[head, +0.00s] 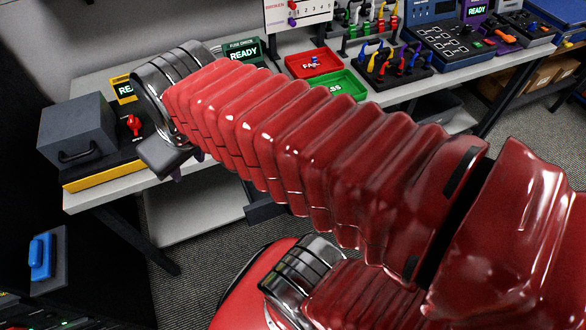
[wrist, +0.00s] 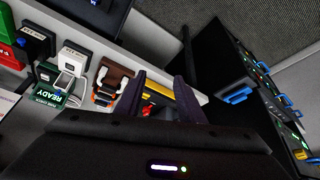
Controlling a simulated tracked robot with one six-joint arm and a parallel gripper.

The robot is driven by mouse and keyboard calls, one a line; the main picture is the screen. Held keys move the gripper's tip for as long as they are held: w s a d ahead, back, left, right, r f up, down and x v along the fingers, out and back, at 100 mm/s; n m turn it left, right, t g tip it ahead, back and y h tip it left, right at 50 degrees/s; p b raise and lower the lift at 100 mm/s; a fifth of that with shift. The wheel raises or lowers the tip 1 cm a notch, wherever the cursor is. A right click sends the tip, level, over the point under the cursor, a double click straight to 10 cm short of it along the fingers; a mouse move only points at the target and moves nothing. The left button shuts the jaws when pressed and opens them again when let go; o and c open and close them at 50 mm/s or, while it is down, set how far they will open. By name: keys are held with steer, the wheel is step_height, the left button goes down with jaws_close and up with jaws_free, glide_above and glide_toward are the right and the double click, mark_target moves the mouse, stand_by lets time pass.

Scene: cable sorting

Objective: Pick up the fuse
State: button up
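I cannot make out the fuse for certain in either view. A green fuse check unit (head: 243,51) reading READY stands at the back of the bench in the head view, partly behind my arm. In the wrist view the same unit (wrist: 60,117) is at the left, with small pale pieces beside it that are too small to name. My gripper (wrist: 158,88) has its two dark fingers spread apart in the wrist view, with nothing seen held between them. Past the fingers are a yellow-edged block and a red knob (wrist: 149,109). My arm hides much of the bench in the head view.
A grey box with a handle (head: 76,134) sits at the bench's left end. A red tray (head: 313,64) and a green tray (head: 341,86) lie beyond my arm. A brown-and-orange item (wrist: 112,83) and a white block (wrist: 75,60) show in the wrist view.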

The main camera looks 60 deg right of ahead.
steer(key=s+d+f+m+g, duration=0.1)
steer(key=d+f, duration=0.3)
steer(key=d, duration=0.5)
steer(key=s+d+f+m+g, duration=0.2)
steer(key=d+f, duration=0.2)
steer(key=d, duration=0.5)
steer(key=s+d+f+m+g, duration=0.1)
steer(key=d+f, duration=0.4)
steer(key=d, duration=0.5)
steer(key=shift+s+m+g+y, duration=0.3)
steer(key=shift+m+g, duration=0.1)
steer(key=shift+m, duration=0.3)
steer(key=shift+a+f, duration=0.1)
steer(key=shift+f, duration=0.1)
step_height(320, 180, down, 8)
steer(key=shift+f, duration=0.2)
steer(key=shift+a+f, duration=0.15)
steer(key=shift+f, duration=1.15)
steer(key=shift+a+f, duration=0.1)
steer(key=shift+f, duration=1.2)
